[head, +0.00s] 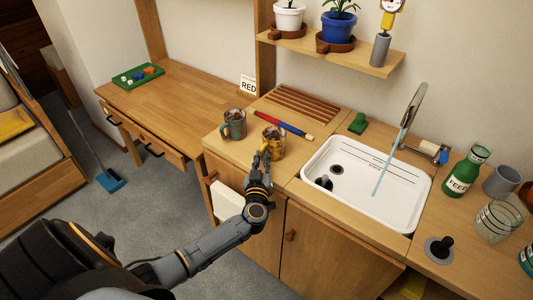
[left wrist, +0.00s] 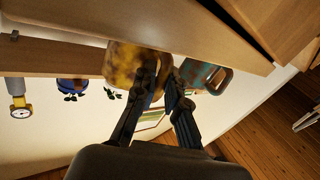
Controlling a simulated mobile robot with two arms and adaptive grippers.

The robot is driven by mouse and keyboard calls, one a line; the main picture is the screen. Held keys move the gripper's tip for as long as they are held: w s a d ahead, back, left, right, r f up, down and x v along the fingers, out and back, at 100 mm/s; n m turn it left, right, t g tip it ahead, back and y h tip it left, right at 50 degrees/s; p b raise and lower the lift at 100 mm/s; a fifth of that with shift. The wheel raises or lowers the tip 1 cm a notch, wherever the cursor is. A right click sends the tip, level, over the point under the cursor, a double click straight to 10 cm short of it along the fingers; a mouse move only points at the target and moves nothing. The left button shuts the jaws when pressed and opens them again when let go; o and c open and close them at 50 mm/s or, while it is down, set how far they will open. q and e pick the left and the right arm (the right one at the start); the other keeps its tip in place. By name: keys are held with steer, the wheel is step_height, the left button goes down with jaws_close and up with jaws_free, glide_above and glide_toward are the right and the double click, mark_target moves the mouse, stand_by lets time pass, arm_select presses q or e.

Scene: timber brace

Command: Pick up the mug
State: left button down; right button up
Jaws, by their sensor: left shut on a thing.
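A mottled yellow-brown mug (head: 275,141) stands on the wooden counter left of the sink. It also shows in the left wrist view (left wrist: 122,66), where the picture is upside down. My left gripper (head: 263,158) is at the front side of this mug, and its fingers (left wrist: 163,82) are shut on it, seemingly at the handle, which the fingers mostly hide. The mug looks upright and at counter level; I cannot tell whether it is clear of the surface. A teal and brown mug (head: 234,124) stands behind to the left, apart from my gripper. My right gripper is not in view.
The white sink (head: 325,151) with running water (head: 386,165) lies right of the mugs. A red and blue rod (head: 281,125) lies behind them. A green bottle (head: 464,174) and glass jar (head: 497,221) stand far right. The desk (head: 180,95) at left is mostly clear.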

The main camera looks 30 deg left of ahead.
mark_target(263, 137)
arm_select(q)
steer(key=shift+r+p, duration=0.3)
steer(key=shift+r, duration=0.45)
steer(key=r, duration=0.1)
steer(key=p, duration=0.1)
steer(key=r, duration=0.1)
steer(key=shift+s+d+r, duration=0.1)
steer(key=shift+s+r, duration=0.15)
steer(key=shift+r, duration=0.1)
steer(key=s+d+r+p, duration=0.3)
steer(key=s+r, duration=0.6)
steer(key=s, duration=0.4)
steer(key=shift+d+p, duration=0.2)
steer(key=shift+p, duration=0.15)
